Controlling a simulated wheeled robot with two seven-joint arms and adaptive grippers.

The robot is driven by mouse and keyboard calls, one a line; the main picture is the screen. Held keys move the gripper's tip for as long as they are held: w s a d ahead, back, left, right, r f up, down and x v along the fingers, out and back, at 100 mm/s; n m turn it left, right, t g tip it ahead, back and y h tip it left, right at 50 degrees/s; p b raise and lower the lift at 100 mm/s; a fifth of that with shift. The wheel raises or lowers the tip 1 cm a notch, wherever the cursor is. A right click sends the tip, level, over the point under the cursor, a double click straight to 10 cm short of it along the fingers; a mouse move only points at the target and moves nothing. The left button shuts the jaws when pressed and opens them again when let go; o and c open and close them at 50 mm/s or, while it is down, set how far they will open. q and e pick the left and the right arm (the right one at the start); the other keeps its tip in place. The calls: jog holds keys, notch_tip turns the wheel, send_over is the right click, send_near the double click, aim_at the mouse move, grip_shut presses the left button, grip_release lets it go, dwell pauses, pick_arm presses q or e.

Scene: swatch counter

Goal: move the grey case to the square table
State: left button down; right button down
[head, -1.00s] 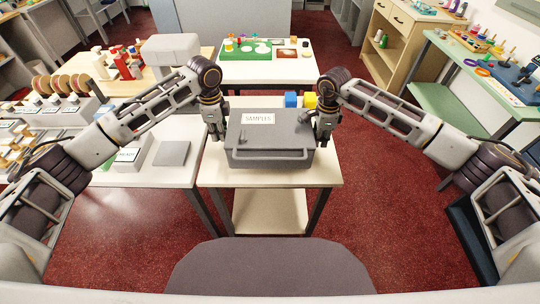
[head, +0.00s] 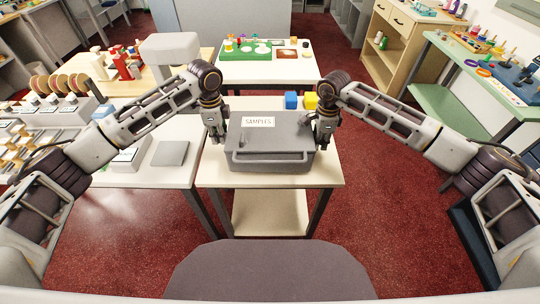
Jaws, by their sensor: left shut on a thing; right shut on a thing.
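The grey case (head: 268,150) has a "SAMPLES" label on its lid and a handle on its near side. It is level over the pale top of a small table (head: 325,178) with dark legs and a lower shelf, right in front of me. Whether its base touches the top cannot be told. My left gripper (head: 218,138) is shut on the case's left side. My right gripper (head: 322,142) is shut on its right side. The fingertips are partly hidden against the case.
A white table (head: 240,77) with a green mat is farther back. A white counter (head: 160,180) with swatches adjoins on the left.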

pick_arm(q)
jog(key=shift+f+b, duration=0.7)
jog(key=shift+b, duration=0.05)
pick_arm(e)
jog(key=shift+f, duration=0.7)
pick_arm(q)
jog(key=c, duration=1.9)
grip_release()
jog(key=shift+f, duration=0.1)
pick_arm(e)
jog(key=c, duration=1.9)
grip_release()
jog(key=shift+f, duration=0.1)
pick_arm(q)
jog(key=o, duration=0.5)
jog(key=shift+c, duration=0.2)
pick_arm(e)
jog(key=o, duration=0.4)
jog(key=shift+o, duration=0.2)
pick_arm(q)
jog(key=shift+r, duration=0.2)
jog(key=shift+r, duration=5.85)
pick_arm(e)
jog(key=shift+r, duration=6.05)
jog(key=shift+s+f, duration=0.1)
